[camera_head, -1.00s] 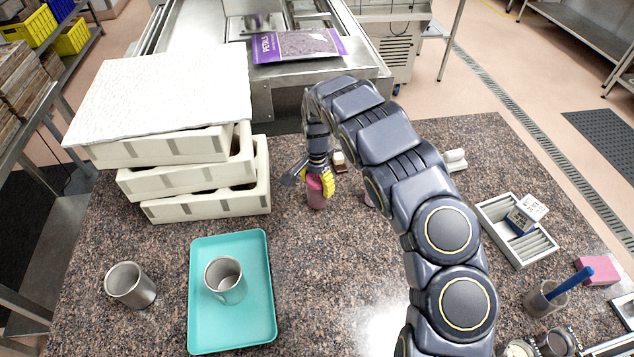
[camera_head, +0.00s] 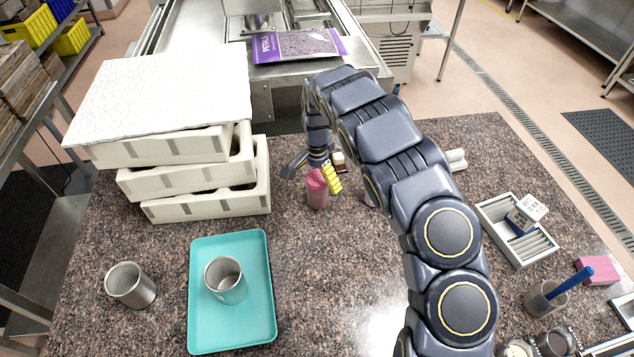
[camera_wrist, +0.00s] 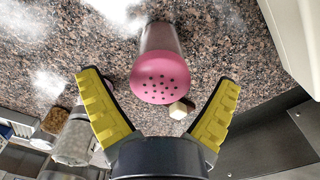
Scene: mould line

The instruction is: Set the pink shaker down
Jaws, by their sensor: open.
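The pink shaker (camera_head: 317,190) stands upright on the speckled stone counter, to the right of the stacked white moulds. In the wrist view its pink perforated lid (camera_wrist: 160,78) faces the camera, between and beyond the yellow finger pads. My gripper (camera_head: 316,173) is open just above the shaker, its fingers spread to either side of the top. In the wrist view my gripper (camera_wrist: 160,105) shows a gap between each finger and the shaker, with nothing held.
White moulds (camera_head: 205,207) are stacked left of the shaker. A teal tray (camera_head: 262,325) holds a metal cup; another metal cup (camera_head: 130,286) stands left of it. A small cream-topped block (camera_head: 339,160) sits close behind the shaker.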

